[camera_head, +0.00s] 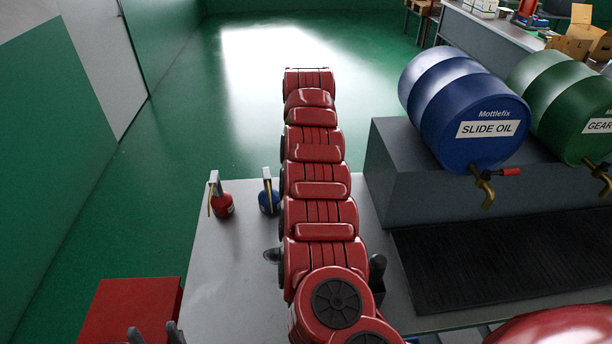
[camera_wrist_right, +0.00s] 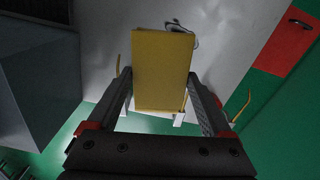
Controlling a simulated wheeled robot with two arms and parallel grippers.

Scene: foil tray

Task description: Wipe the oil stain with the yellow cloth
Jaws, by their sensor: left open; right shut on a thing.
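The yellow cloth (camera_wrist_right: 163,70) is a flat rectangular piece between the two fingers of my right gripper (camera_wrist_right: 160,82) in the right wrist view. The gripper is shut on it, over the grey table. In the head view my red right arm hides the cloth and this gripper. A dark, glossy stain (camera_head: 271,255) shows on the table just left of that arm. In the right wrist view, a stain edge (camera_wrist_right: 179,26) shows beyond the cloth's upper end. My left gripper (camera_head: 155,334) is open and empty at the bottom left edge of the head view; only its dark fingertips show.
A red can (camera_head: 222,204) and a blue can (camera_head: 268,200) stand near the table's far edge. A red cabinet (camera_head: 130,305) is at lower left. A blue drum (camera_head: 455,105) and green drum (camera_head: 560,100) lie on a grey stand right of my arm, behind a black mat (camera_head: 500,265).

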